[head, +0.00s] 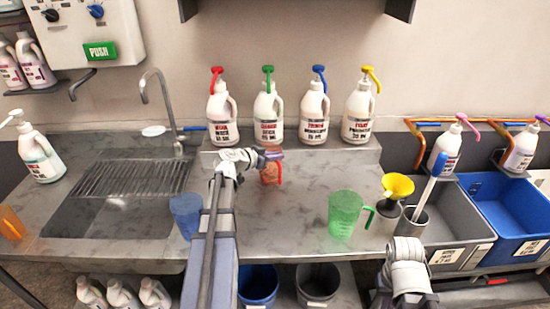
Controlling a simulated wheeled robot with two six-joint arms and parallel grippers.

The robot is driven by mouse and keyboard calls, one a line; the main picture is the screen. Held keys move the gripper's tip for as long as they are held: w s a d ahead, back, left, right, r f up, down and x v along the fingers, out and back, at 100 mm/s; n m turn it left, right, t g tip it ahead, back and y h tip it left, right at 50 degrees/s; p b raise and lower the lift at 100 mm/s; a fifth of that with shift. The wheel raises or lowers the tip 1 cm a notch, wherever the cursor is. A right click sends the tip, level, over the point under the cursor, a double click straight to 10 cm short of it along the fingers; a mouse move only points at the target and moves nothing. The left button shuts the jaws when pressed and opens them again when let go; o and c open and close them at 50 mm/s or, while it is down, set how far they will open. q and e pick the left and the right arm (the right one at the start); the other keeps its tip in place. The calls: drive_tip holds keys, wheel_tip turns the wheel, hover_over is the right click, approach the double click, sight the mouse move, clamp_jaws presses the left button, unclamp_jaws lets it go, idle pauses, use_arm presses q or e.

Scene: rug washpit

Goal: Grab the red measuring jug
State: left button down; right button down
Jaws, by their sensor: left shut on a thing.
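The red measuring jug (269,175) is a small translucent reddish-orange jug with a bright red handle on its right side. It is at the back middle of the grey counter, just in front of the raised ledge. My left gripper (267,157) reaches in from the left and is shut on the jug at its upper part. The gripper hides the jug's rim, and I cannot tell whether its base touches the counter. Part of my right arm shows at the lower right, but its gripper jaws do not show.
A blue jug (186,214) stands left of my left arm, and a green jug (344,214) to the right. A yellow funnel (397,186) and a grey brush holder (411,222) stand further right. Pump bottles (268,114) line the ledge. A sink (110,229) is at left.

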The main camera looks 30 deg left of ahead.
use_arm(q)
wheel_tip(320, 180, up, 10)
drive_tip(key=p, duration=0.9)
drive_tip(key=shift+f, duration=0.2)
drive_tip(key=shift+d, duration=0.1)
